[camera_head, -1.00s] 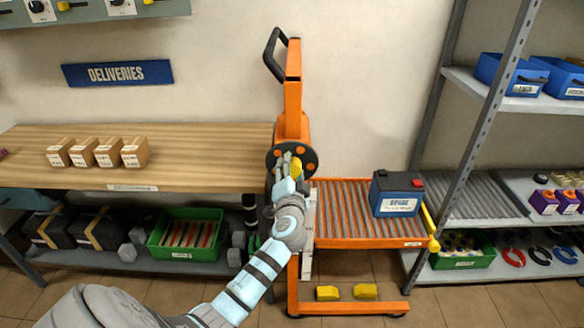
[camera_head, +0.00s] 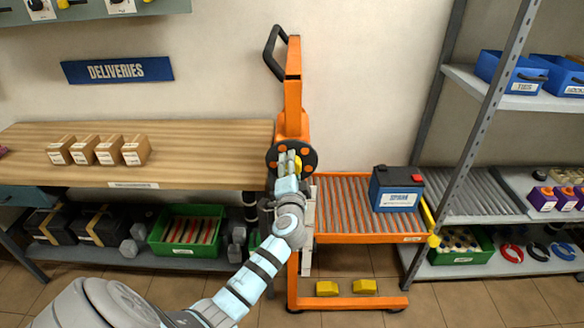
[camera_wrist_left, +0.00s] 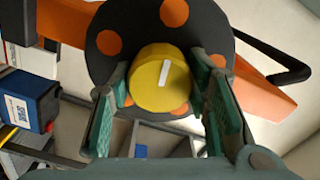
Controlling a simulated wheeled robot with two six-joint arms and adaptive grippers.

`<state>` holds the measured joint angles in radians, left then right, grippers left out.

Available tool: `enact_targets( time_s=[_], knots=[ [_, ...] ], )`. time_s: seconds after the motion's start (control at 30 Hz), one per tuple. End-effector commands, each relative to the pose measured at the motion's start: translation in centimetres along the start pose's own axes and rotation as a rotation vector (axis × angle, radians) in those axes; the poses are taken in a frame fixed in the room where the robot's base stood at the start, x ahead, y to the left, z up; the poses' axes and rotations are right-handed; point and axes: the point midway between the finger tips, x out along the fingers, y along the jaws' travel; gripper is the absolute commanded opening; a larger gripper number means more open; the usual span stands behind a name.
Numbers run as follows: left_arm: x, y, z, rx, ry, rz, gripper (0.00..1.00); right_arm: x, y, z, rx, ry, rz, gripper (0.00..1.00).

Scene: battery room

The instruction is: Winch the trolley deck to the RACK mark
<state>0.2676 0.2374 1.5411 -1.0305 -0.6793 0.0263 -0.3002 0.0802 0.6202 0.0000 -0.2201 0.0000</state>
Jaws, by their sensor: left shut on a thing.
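The orange trolley (camera_head: 293,90) stands in the middle, upright against the wall. Its roller deck (camera_head: 345,238) sticks out to the right and carries a blue battery (camera_head: 397,188) with a dark top. The winch is a black disc with orange spots (camera_head: 310,157) and a yellow knob; the disc fills the upper middle of the left wrist view (camera_wrist_left: 110,20). My left gripper (camera_head: 293,165) is shut on the yellow knob (camera_wrist_left: 160,80), with a green-padded finger on each side. The RACK mark cannot be made out. My right gripper is not in view.
A wooden bench (camera_head: 210,150) with several small boxes stands at left. A grey rack (camera_head: 490,205) with roller shelf, blue bins and a green crate stands at right, close to the deck's end. Two yellow blocks (camera_head: 327,288) sit at the trolley's base.

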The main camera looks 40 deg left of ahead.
Motion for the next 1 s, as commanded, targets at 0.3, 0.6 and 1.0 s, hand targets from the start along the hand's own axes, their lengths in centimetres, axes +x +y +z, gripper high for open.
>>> enact_targets(
  time_s=[0.3,0.6,1.0],
  knots=[
    [0.0,0.1,0.1,-0.001,-0.001,0.002,0.64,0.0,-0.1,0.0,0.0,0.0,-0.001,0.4],
    [-1.5,0.1,0.0,-0.003,0.0,0.002,0.64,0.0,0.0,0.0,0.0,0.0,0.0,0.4],
    [-11.2,0.2,0.0,-0.004,-0.001,0.005,0.64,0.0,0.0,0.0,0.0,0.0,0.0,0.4]
  ],
)
